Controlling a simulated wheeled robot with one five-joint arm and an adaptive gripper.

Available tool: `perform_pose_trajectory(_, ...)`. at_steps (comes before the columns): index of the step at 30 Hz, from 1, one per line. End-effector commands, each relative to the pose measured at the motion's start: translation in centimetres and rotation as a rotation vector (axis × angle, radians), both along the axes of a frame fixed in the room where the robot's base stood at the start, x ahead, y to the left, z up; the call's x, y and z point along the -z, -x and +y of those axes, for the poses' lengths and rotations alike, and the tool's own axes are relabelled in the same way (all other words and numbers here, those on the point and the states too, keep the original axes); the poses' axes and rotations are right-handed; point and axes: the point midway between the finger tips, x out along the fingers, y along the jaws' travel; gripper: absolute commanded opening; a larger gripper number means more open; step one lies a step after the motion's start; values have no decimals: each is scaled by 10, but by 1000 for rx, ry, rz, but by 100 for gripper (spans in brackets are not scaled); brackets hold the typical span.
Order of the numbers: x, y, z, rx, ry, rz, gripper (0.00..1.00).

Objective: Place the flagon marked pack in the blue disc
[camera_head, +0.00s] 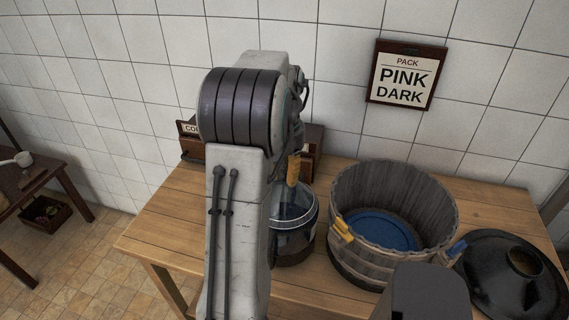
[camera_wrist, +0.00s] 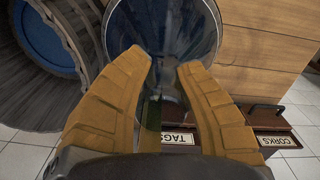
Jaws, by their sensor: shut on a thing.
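A glass flagon (camera_head: 294,212), bluish and see-through with a dark band, stands just left of the tub in the head view, partly hidden by my arm. It also shows in the wrist view (camera_wrist: 165,25), between and beyond my fingers. My gripper (camera_wrist: 164,68) has its two orange-brown fingers shut on the flagon's neck; in the head view only a bit of a finger shows. I cannot tell whether the flagon touches the table. The blue disc (camera_head: 378,231) lies in the bottom of the wooden tub (camera_head: 440,212), with nothing on it. A wall sign (camera_head: 405,75) reads PACK, PINK, DARK.
A wide black round object (camera_head: 512,280) with a raised opening stands right of the tub. A wooden drawer cabinet (camera_head: 312,140) is behind the flagon; its drawers are labelled TAGS and CORKS. The tub has a high rim and yellow and blue side pieces. Bare table lies front left.

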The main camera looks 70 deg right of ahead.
Motion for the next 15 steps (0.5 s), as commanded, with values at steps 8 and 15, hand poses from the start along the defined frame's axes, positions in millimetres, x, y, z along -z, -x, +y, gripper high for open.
perform_pose_trajectory(8, 1, 0, -1, 0, 7, -1, 0)
perform_pose_trajectory(15, 4, 0, 0, 0, 1, 0, 40)
